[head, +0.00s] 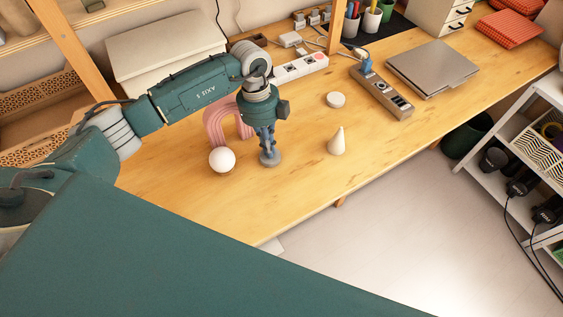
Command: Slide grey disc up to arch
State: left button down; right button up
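The grey disc (269,160) lies on the wooden table under my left gripper (268,148). My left gripper points down, with its fingertips at or just over the disc. I cannot tell whether they touch it or how far apart they are. The pink ribbed arch (213,122) stands behind and to the left of the disc, apart from it. My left wrist hides part of the arch's right side. My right gripper is not in view.
A white ball (222,159) sits in front of the arch, left of the disc. A white cone (336,142) and a white disc (335,100) stand to the right. A power strip (300,67) and a grey control box (382,93) lie farther back. The table's front edge is near.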

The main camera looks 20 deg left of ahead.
pick_arm(q)
jog(key=shift+a+f, duration=0.2)
jog(key=shift+a, duration=0.2)
